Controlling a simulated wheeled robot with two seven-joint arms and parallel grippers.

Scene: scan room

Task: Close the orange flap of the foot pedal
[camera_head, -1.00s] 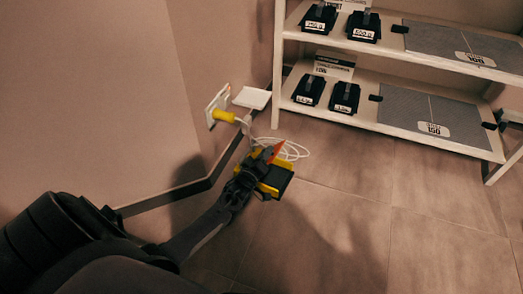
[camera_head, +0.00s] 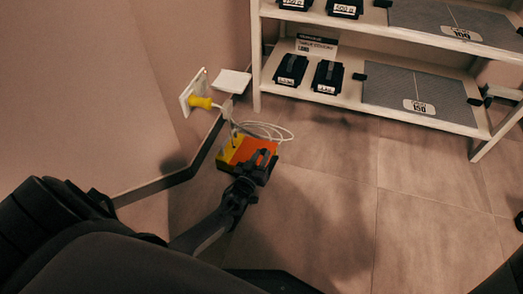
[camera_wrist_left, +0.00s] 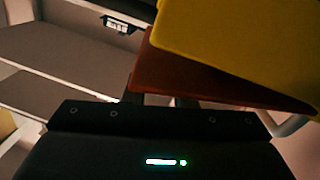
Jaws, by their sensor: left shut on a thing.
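The foot pedal (camera_head: 228,158) is a small yellow box with an orange flap (camera_head: 251,150), low by the wall corner in the head view. My left gripper (camera_head: 262,164) is at the flap's right side, shut on it; the dark fingers cover part of it. In the left wrist view, the yellow body (camera_wrist_left: 245,45) fills the upper right, and the orange flap (camera_wrist_left: 200,84) runs at an angle below it, with a wedge between them. The fingers are mostly hidden there. I cannot tell whether the pedal touches the floor. My right gripper is not clearly in view.
A white cable (camera_head: 262,130) loops behind the pedal. A white shelf unit (camera_head: 350,100) with black weights and grey plates stands behind.

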